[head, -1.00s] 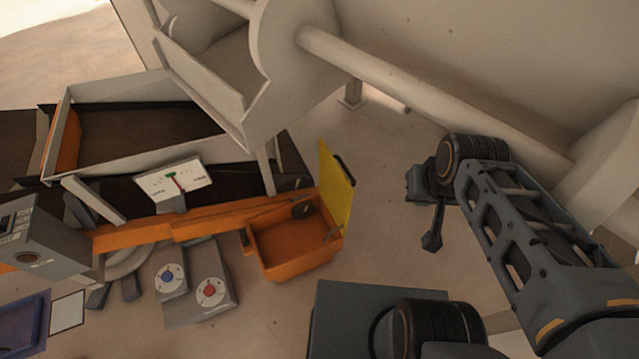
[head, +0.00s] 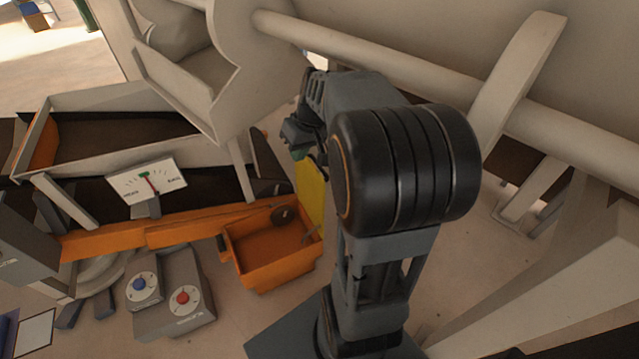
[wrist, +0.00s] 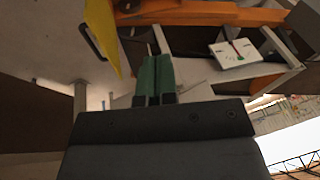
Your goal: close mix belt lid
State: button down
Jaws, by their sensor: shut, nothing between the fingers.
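The yellow lid (head: 311,195) stands open, raised upright at the right side of the orange box (head: 270,270). The box is open on top. My gripper (head: 302,154) is at the lid's upper edge in the head view, with my arm partly covering the lid from the right. In the wrist view the green fingertips (wrist: 156,68) are together and empty. The lid (wrist: 100,35) is just to their upper left there, with its dark handle (wrist: 92,43) on the far-left side. I cannot tell whether the fingers touch the lid.
An orange belt arm (head: 150,235) runs left from the box. A gauge (head: 147,180) stands behind it. A grey control box with a red button (head: 182,298) and a blue button (head: 139,285) is at the front left. A large beige pipe (head: 400,75) crosses behind my arm.

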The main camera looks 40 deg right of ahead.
jog(key=w+d+f+t+y+b, duration=0.1)
jog(key=w+d+f+b, duration=0.15)
jog(key=d+f, duration=0.7)
jog(key=w+d+f+t+y+b, duration=0.15)
jog(key=d+f+b, duration=0.35)
jog(key=d, duration=0.8)
jog(key=a+r+x, duration=0.1)
jog(key=a+x, duration=0.1)
jog(key=x, duration=1)
jog(key=shift+s+a, duration=0.3)
